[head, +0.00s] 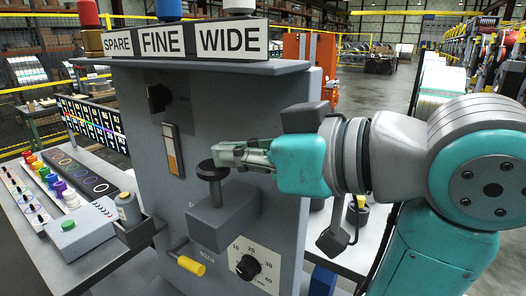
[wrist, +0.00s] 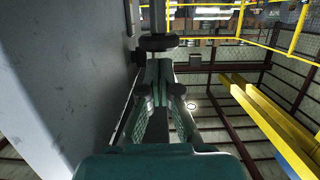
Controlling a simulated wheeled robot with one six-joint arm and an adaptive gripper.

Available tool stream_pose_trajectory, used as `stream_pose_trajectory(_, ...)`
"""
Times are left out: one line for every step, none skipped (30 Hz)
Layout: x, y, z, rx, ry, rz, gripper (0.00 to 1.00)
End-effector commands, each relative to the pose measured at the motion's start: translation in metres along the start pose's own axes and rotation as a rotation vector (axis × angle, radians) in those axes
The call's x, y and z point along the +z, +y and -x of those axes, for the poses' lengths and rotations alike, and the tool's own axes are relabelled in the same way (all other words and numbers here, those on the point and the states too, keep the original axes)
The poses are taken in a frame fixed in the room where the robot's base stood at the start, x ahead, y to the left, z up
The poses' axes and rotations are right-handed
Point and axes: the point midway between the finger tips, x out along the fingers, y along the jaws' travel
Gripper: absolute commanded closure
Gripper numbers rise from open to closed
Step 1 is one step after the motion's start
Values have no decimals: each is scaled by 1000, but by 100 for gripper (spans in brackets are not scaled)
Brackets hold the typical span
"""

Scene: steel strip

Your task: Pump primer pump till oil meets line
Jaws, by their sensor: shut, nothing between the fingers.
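The primer pump is a grey block (head: 225,217) on the front of the grey cabinet, with a black mushroom knob (head: 210,171) on a stem standing up from its top. A narrow upright sight gauge (head: 172,150) with an amber part is on the panel to the upper left of the knob. Its line is too small to make out. My gripper (head: 224,154) is shut and empty, its fingertips just above or beside the knob. In the wrist view, my closed fingertips (wrist: 160,66) are close to a dark round knob (wrist: 158,43); I cannot tell whether they touch.
Below the pump are a yellow-handled lever (head: 190,265) and a black dial (head: 248,267) on a numbered plate. A black switch (head: 159,97) sits above the gauge. A bench (head: 75,250) with coloured knobs stands left. The air before the panel's upper part is clear.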

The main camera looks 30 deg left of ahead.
Motion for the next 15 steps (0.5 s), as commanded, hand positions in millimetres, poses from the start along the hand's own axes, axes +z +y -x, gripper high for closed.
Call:
stream_pose_trajectory(0,0,-6,-2,0,-2,100)
stream_pose_trajectory(0,0,-8,-1,0,-2,100)
stream_pose_trajectory(0,0,-11,-2,0,-1,100)
stream_pose_trajectory(0,0,-13,-2,0,-1,100)
stream_pose_trajectory(0,0,-14,-1,0,-1,100)
stream_pose_trajectory(0,0,-16,0,0,-1,100)
stream_pose_trajectory(0,0,-16,1,0,-1,100)
stream_pose_trajectory(0,0,-17,1,0,-1,100)
stream_pose_trajectory(0,1,-17,1,0,-1,100)
stream_pose_trajectory(0,1,-17,1,0,-1,100)
stream_pose_trajectory(0,1,-17,1,0,-1,100)
stream_pose_trajectory(0,1,-17,1,0,-1,100)
stream_pose_trajectory(0,1,-17,1,0,-1,100)
stream_pose_trajectory(0,0,-17,1,0,-1,100)
stream_pose_trajectory(0,0,-17,1,0,-1,100)
